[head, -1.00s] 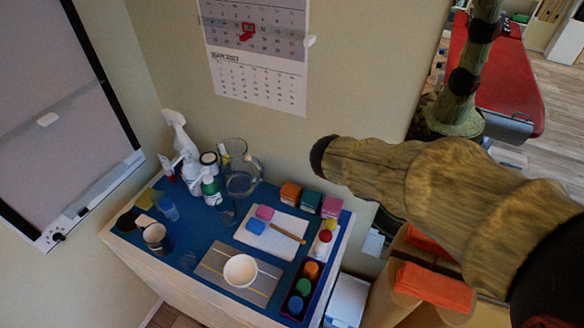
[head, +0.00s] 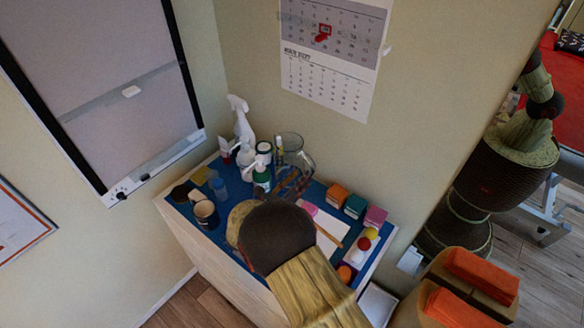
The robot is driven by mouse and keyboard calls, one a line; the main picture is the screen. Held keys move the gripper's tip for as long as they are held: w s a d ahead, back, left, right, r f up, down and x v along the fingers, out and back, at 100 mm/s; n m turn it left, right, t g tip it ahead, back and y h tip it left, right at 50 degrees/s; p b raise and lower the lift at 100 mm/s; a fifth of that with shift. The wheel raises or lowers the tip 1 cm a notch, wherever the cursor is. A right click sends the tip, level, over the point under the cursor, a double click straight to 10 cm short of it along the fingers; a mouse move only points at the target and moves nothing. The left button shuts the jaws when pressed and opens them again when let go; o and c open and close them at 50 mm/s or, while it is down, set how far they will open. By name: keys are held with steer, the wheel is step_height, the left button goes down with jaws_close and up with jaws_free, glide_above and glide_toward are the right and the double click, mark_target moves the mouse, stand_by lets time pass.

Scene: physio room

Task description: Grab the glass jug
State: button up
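The clear glass jug (head: 294,152) stands upright towards the back of the blue-topped cabinet (head: 178,207), near the wall. Its handle side is on the right in the head view. A green-labelled bottle and a white-lidded jar stand close on its left. My arm reaches in from the bottom of the picture, and its dark rounded joint covers the middle of the cabinet top just in front of the jug. The jug's lower part is partly obscured.
A white spray bottle (head: 241,121) and a green bottle (head: 262,176) crowd the jug's left. A dark mug (head: 206,213) stands at the left front. Small orange (head: 337,195), teal (head: 356,205) and pink (head: 375,217) boxes stand to the right. The wall is close behind.

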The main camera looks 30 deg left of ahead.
mark_target(312, 167)
steer(key=w, duration=0.2)
steer(key=w+b, duration=0.1)
steer(key=w, duration=0.1)
steer(key=w+d+b, duration=0.1)
steer(key=w, duration=0.2)
steer(key=shift+r, duration=0.15)
steer(key=shift+c, duration=0.6)
steer(key=shift+d, duration=0.1)
steer(key=c, duration=0.7)
jaws_close()
